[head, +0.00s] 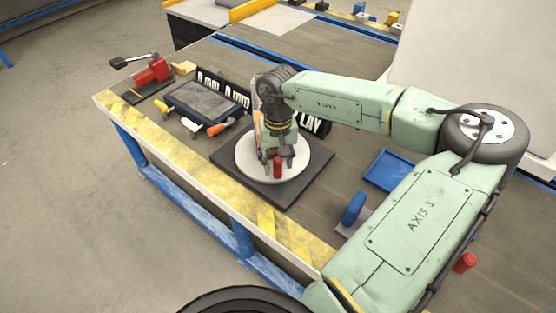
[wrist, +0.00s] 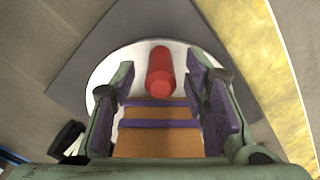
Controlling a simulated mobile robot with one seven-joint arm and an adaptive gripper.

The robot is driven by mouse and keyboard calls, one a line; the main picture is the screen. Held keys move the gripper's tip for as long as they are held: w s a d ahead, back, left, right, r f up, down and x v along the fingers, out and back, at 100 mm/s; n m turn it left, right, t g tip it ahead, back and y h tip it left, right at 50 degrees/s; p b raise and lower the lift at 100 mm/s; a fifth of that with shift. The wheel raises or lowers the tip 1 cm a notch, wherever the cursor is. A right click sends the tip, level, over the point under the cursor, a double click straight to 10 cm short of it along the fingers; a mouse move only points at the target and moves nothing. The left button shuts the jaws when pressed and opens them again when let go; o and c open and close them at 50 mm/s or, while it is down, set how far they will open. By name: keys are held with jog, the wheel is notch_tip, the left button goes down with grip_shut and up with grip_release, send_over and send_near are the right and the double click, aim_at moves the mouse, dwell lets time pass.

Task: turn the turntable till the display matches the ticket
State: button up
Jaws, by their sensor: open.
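The turntable is a round white disc (head: 247,162) on a dark square base (head: 312,170). A red upright peg (head: 278,167) stands on the disc toward its near side. My gripper (head: 277,157) points down over the disc at the peg. In the wrist view the red peg (wrist: 159,70) lies between the two spread fingers, with gaps on both sides. The fingers are open and hold nothing. I cannot make out a ticket.
A dark tablet-like tray (head: 205,102), hand tools (head: 191,124) and a red clamp-like device (head: 152,72) lie left of the turntable. A blue wheel (head: 354,207), a blue tray (head: 386,170) and a red cylinder (head: 464,262) are right. Yellow striping (head: 205,172) marks the front edge.

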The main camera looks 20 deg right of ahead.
notch_tip(320, 180, up, 12)
dwell(0.6)
